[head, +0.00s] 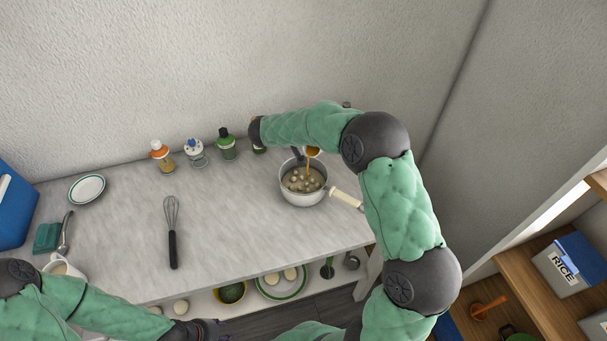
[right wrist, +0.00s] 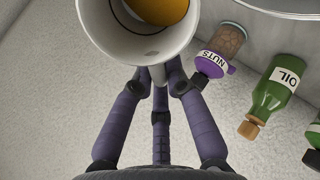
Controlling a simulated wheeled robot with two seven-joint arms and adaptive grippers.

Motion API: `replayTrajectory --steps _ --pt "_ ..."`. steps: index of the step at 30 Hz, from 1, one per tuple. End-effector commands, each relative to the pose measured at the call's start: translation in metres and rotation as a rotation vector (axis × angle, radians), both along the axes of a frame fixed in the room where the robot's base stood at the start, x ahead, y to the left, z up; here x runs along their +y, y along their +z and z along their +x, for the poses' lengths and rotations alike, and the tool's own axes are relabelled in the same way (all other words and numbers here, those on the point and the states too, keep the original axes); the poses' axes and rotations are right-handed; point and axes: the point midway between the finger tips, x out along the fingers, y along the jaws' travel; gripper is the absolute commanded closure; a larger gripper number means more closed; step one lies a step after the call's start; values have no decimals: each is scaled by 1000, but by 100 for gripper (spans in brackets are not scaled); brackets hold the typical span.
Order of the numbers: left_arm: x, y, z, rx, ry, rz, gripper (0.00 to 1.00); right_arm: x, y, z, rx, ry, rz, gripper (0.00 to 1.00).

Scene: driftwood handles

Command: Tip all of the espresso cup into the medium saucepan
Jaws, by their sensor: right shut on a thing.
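The medium saucepan (head: 290,196) stands on the counter with its pale handle toward the lower right. Pale round pieces lie in brownish liquid inside it. The espresso cup (head: 314,152) is tilted above the pan, and an orange-brown stream runs from it into the pan. In the right wrist view the white cup (right wrist: 115,42) still holds orange-brown liquid at its rim. My right gripper (right wrist: 160,84) is shut on the cup's handle; it is partly hidden by my arm in the head view. My left gripper (head: 208,328) is low at the front edge, away from the pan, its fingers unclear.
A whisk (head: 172,232) lies mid-counter. Shaker bottles (head: 162,157) stand along the wall, including a nuts jar (right wrist: 222,50) and an oil bottle (right wrist: 272,95) near my right gripper. A plate (head: 87,190), sponge (head: 47,237) and white mug (head: 62,267) are at left. A shelf below holds bowls.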

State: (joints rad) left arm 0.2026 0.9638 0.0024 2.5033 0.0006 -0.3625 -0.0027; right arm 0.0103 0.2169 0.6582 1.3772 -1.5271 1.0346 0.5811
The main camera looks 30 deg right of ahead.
Motion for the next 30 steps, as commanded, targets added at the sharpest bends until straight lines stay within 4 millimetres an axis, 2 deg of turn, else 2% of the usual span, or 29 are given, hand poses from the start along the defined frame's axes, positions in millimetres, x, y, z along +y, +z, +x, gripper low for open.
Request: replayTrajectory --steps 30 --pt "0 -25 0 0 0 0 60 4 -6 -2 -52 3 -101 100"
